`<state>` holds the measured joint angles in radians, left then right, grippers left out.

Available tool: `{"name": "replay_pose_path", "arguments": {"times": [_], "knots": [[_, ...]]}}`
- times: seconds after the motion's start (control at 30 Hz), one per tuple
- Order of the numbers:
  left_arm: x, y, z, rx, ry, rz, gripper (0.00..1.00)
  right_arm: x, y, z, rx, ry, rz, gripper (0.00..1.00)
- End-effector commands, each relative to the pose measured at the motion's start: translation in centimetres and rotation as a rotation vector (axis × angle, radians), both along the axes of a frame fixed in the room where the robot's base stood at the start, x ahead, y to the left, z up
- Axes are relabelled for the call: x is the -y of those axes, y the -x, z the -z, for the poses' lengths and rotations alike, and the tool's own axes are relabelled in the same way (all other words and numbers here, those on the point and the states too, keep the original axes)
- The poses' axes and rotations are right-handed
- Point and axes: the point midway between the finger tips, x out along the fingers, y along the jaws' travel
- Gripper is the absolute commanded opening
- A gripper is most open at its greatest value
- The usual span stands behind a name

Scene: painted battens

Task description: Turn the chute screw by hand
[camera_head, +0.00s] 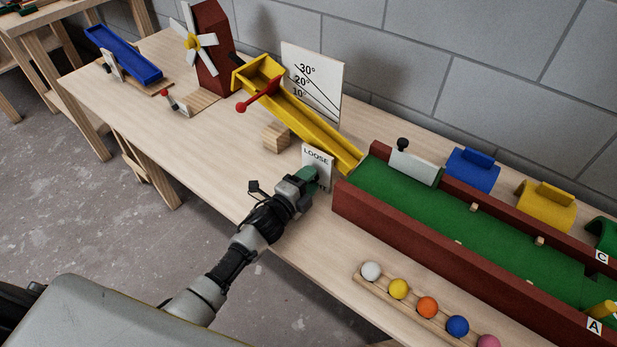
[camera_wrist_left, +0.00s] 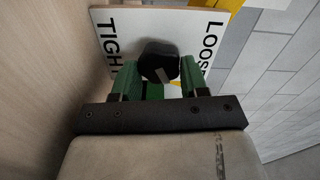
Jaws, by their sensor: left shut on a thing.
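The chute screw shows in the left wrist view as a black knob (camera_wrist_left: 159,60) with a pale mark on its face. It stands in front of a white plate (camera_wrist_left: 128,28) lettered TIGHT and LOOSE. My left gripper (camera_head: 310,178) is at this plate (camera_head: 317,156), which stands at the low end of the yellow chute (camera_head: 318,135). In the left wrist view its green fingers (camera_wrist_left: 159,76) are shut on the knob, one on each side. In the head view the gripper hides the knob. My right gripper is not in view.
A red-walled green lane (camera_head: 440,208) stands just right of the gripper. A rail of coloured balls (camera_head: 398,289) lies in front of it. A white angle board (camera_head: 318,80) and a red windmill tower (camera_head: 212,45) stand behind. The table's left middle (camera_head: 215,135) is clear.

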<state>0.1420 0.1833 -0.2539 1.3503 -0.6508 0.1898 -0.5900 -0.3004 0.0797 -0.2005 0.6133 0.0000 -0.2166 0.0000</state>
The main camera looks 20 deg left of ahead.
Motion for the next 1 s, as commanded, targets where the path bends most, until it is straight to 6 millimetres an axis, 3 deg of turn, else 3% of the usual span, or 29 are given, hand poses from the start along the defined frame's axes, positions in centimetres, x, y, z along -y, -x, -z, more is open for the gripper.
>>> {"name": "replay_pose_path", "arguments": {"times": [0.5, 1.0], "knots": [[-0.1, 0.0, -0.2, -0.126, 0.335, -0.001, 0.20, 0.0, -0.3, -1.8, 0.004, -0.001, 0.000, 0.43], [-0.1, 0.0, -0.1, -0.151, 0.408, -0.001, 0.20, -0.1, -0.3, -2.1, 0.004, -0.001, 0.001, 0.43]]}}
